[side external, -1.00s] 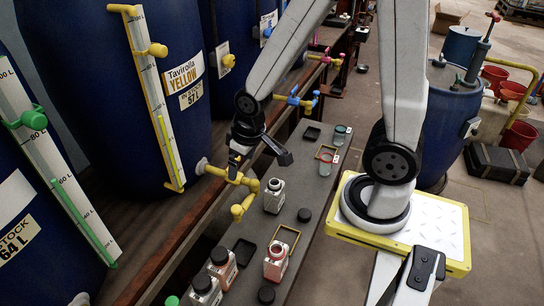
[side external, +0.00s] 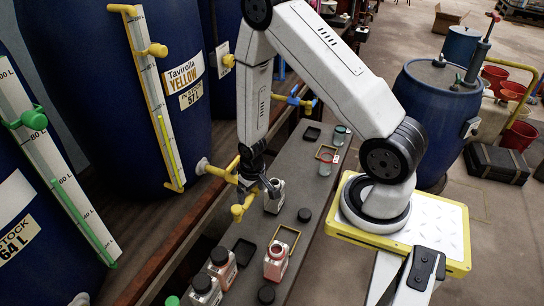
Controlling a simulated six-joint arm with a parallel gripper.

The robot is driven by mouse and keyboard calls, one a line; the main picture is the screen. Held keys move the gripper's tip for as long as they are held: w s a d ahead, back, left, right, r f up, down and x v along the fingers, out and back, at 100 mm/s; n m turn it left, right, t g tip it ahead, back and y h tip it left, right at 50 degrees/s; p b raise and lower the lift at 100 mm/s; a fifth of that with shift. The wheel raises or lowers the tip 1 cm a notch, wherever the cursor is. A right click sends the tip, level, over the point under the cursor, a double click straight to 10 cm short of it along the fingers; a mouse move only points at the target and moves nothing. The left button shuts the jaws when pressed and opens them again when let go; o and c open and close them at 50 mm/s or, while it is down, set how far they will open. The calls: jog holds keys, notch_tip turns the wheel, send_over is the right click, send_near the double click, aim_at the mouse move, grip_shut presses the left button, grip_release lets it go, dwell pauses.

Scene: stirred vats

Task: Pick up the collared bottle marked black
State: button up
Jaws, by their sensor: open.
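A pale grey bottle (side external: 274,205) stands upright on the dark bench, beside the yellow tap. It may be the one marked black, but its marking is too small to read. My gripper (side external: 268,188) is open at the bottle's neck and hides part of its top. I cannot tell whether the fingers touch it or are around it. Nearer, an open bottle with reddish contents (side external: 276,264) stands upright. Two black-capped bottles, one reddish (side external: 221,266) and one dark (side external: 205,292), stand to its left.
The yellow tap (side external: 240,208) juts from the vat close to my gripper's left. Clear jars (side external: 325,165) stand farther back.

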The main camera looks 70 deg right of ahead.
notch_tip(320, 180, down, 9)
jog(key=s+d+m, duration=0.1)
jog(key=s+d, duration=0.1)
jog(key=m+t+h, duration=0.4)
jog(key=t+h, duration=0.5)
send_near(277, 186)
jog(key=x, duration=0.4)
jog(key=shift+a+r, duration=0.15)
jog(key=shift+a, duration=0.15)
jog(key=shift+w, duration=0.1)
jog(key=shift+w+d+f+g, duration=0.3)
jog(key=shift+w+d+f, duration=0.25)
jog(key=shift+w+d, duration=0.3)
jog(key=shift+x, duration=2.55)
